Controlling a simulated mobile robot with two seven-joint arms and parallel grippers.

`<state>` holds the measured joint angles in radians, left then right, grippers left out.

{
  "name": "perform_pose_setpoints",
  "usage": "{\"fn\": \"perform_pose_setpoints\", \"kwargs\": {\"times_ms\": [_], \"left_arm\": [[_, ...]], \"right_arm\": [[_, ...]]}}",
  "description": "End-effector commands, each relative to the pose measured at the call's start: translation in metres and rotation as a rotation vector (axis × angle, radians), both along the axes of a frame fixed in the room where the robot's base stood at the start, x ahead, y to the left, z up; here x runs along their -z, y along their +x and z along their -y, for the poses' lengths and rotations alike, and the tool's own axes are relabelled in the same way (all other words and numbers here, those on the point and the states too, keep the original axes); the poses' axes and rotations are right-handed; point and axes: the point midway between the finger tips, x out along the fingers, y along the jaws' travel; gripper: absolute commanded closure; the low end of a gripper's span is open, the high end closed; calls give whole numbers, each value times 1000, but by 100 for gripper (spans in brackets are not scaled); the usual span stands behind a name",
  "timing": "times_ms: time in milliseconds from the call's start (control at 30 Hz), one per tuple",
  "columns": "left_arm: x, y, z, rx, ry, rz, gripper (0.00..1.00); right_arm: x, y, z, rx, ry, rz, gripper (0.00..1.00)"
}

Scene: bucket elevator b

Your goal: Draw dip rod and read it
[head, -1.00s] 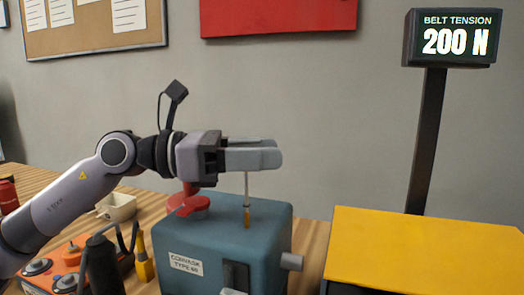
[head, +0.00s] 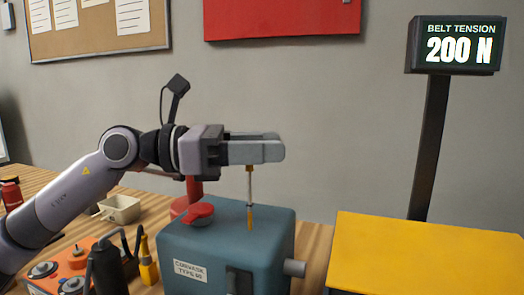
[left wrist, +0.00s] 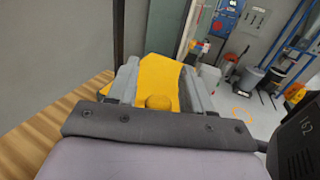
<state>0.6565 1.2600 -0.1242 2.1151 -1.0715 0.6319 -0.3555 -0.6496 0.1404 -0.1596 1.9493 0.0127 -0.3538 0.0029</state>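My left gripper (head: 270,151) is above the blue gear housing (head: 190,240), labelled with a white plate. Its fingers are closed on the top of the thin dip rod (head: 249,185), which hangs upright below them. The lower part of the rod is amber. Its lower end is at the housing's top face; I cannot tell whether it is still in the hole. In the left wrist view a round yellow knob (left wrist: 158,101) sits between the two fingers. My right gripper is not in view.
A yellow cover (head: 430,250) stands at right, beside a post with the belt tension display (head: 458,48) reading 200 N. An orange box (head: 70,268), a dark bottle (head: 106,270) and a beige bin (head: 120,208) are at left.

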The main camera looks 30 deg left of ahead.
Motion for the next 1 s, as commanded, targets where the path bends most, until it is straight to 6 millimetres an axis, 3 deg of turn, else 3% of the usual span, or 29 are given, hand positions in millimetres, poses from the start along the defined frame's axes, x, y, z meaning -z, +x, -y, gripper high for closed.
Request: {"fn": "perform_pose_setpoints", "kwargs": {"times_ms": [367, 700, 1000], "left_arm": [[6, -2, -2, 2, 5, -10, 51], [10, -20, -30, -1, 4, -8, 51], [6, -37, -51, 1, 3, -5, 51]], "right_arm": [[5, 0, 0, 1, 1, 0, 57], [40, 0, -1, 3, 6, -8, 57], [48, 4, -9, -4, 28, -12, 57]]}}
